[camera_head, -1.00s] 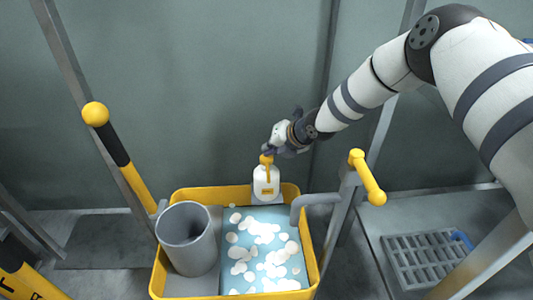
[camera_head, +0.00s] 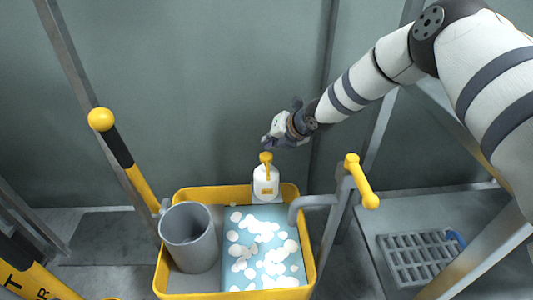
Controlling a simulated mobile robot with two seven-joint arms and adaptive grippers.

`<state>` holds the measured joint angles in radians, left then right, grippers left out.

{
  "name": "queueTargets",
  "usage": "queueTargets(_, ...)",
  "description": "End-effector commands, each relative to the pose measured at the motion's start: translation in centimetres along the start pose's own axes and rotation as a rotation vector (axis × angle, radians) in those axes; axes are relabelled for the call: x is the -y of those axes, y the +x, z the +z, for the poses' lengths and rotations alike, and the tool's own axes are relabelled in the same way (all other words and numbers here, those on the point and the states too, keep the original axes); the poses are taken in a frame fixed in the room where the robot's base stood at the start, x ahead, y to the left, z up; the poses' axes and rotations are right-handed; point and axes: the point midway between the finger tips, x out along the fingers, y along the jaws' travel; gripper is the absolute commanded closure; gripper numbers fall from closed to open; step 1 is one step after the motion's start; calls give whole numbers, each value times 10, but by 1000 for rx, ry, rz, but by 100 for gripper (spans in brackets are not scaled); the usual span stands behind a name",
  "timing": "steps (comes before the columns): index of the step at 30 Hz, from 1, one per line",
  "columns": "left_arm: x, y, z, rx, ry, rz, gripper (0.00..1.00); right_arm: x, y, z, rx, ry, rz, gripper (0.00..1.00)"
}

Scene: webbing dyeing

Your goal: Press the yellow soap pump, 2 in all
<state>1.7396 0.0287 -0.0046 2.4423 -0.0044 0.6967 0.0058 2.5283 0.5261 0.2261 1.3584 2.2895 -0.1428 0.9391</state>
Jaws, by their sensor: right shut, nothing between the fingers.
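The yellow soap pump (camera_head: 266,158) tops a white bottle (camera_head: 266,181) with a yellow label. The bottle stands upright at the back rim of a yellow tub (camera_head: 184,194). My right gripper (camera_head: 266,143) is shut and empty. It is just above the pump head, with a small gap seeming to show between them. My left gripper is not in view.
The tub holds a grey cylinder (camera_head: 189,238) on the left and blue liquid with white foam (camera_head: 262,250) on the right. A grey grate (camera_head: 420,259) lies at lower right.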

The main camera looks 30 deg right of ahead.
Motion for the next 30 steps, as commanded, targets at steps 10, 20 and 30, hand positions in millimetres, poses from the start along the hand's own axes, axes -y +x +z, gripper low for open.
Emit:
queueTargets(10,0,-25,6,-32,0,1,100,-21,-28,22,4,0,4,100)
queueTargets(20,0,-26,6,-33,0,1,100,-21,-29,21,1,1,1,100)
queueTargets(30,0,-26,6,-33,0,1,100,-21,-29,21,1,0,1,100)
